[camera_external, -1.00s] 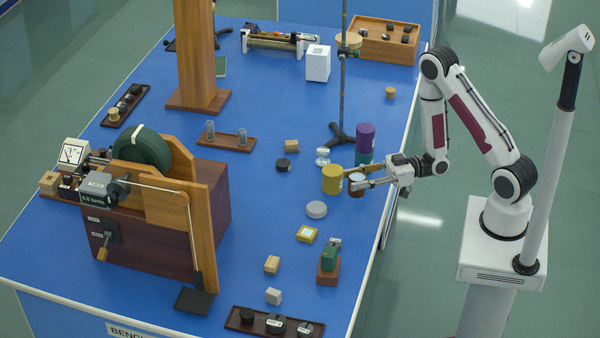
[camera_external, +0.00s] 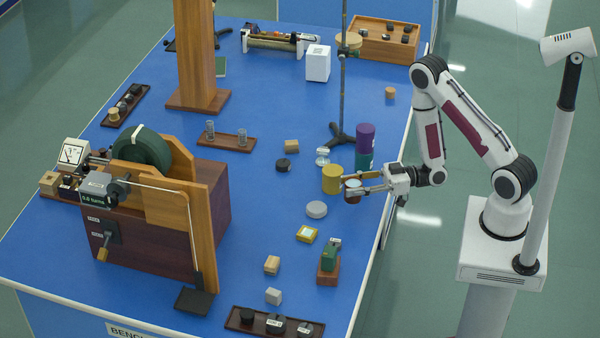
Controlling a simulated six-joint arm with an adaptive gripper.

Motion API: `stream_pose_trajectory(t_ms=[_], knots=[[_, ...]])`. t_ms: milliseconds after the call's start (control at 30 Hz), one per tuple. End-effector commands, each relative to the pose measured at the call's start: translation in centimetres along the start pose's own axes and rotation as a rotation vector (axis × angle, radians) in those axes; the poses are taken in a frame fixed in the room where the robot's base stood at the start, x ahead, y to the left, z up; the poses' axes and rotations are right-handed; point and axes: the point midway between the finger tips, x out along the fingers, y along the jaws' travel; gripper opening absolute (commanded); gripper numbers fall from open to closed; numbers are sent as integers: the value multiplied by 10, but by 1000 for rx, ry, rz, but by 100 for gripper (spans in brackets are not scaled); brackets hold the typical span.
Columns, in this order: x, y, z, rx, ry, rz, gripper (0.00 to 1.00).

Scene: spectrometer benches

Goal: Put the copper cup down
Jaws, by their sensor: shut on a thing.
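The copper cup (camera_external: 353,196) is a small brown-copper cylinder with a pale top, near the right edge of the blue bench. My gripper (camera_external: 356,185) reaches in from the right and is shut on it, with a finger on either side. The fingers hide part of the cup. The cup stands close in front and to the right of a yellow cylinder (camera_external: 332,179). I cannot tell whether its base touches the bench.
A purple cylinder (camera_external: 365,133) above a green one (camera_external: 363,161) stands behind my gripper. The blue bench (camera_external: 358,235) is clear just in front of the cup.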

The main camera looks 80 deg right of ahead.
Motion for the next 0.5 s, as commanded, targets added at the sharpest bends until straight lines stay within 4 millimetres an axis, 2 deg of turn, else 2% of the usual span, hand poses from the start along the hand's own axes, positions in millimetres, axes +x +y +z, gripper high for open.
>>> stream_pose_trajectory(t_ms=[200, 500], knots=[[1, -8, 19, 2, 0, -6, 9], [2, -13, 24, -1, 2, -12, 9]])
